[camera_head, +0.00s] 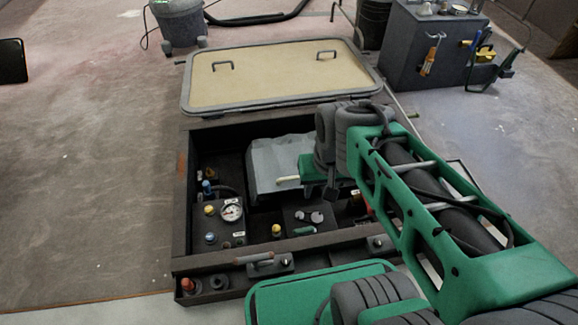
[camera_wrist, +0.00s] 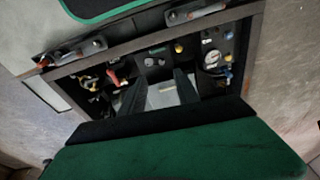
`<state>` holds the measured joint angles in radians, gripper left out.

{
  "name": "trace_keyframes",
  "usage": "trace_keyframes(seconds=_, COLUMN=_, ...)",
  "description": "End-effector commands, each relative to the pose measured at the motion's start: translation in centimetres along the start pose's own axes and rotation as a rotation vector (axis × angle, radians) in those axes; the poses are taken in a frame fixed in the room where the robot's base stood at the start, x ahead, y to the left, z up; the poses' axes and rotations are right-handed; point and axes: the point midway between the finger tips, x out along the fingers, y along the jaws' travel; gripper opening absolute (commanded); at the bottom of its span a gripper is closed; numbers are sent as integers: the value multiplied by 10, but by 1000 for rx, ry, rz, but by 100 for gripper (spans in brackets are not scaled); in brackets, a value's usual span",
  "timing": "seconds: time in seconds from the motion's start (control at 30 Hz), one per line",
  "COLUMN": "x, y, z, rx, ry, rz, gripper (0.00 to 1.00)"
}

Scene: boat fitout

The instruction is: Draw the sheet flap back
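A pale grey sheet (camera_head: 275,165) drapes over a bulky shape inside the dark open-topped box; its right side is hidden behind my arm. A short cream bar (camera_head: 289,180) shows at its front, by the green part of my gripper (camera_head: 328,188). In the wrist view, two dark fingers of my gripper (camera_wrist: 160,88) stand apart, with the grey sheet (camera_wrist: 163,99) and the cream bar (camera_wrist: 167,91) seen between and beyond them. I cannot tell whether the fingers touch the sheet. The gripper appears open and empty.
The dark box (camera_head: 182,215) holds a gauge (camera_head: 231,212), several coloured knobs and fittings around the sheet. A tan hatch lid (camera_head: 280,85) with two handles lies behind it. A bar with a handle (camera_head: 253,258) crosses the front.

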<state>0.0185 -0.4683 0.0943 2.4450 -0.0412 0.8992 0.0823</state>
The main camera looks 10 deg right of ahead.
Motion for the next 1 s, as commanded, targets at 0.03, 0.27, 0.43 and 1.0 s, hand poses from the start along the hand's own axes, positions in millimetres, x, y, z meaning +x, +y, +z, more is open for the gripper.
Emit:
trace_keyframes(seconds=0.03, x=5, y=-1, z=-16, rx=51, ry=-10, rz=-8, gripper=38)
trace_keyframes(seconds=0.27, x=62, y=-5, z=-128, rx=455, ry=-44, rz=-90, gripper=38)
trace_keyframes(seconds=0.43, x=143, y=2, z=-197, rx=787, ry=-95, rz=-161, gripper=38)
trace_keyframes(seconds=1.0, x=367, y=20, z=-245, rx=1482, ry=-279, rz=-300, gripper=38)
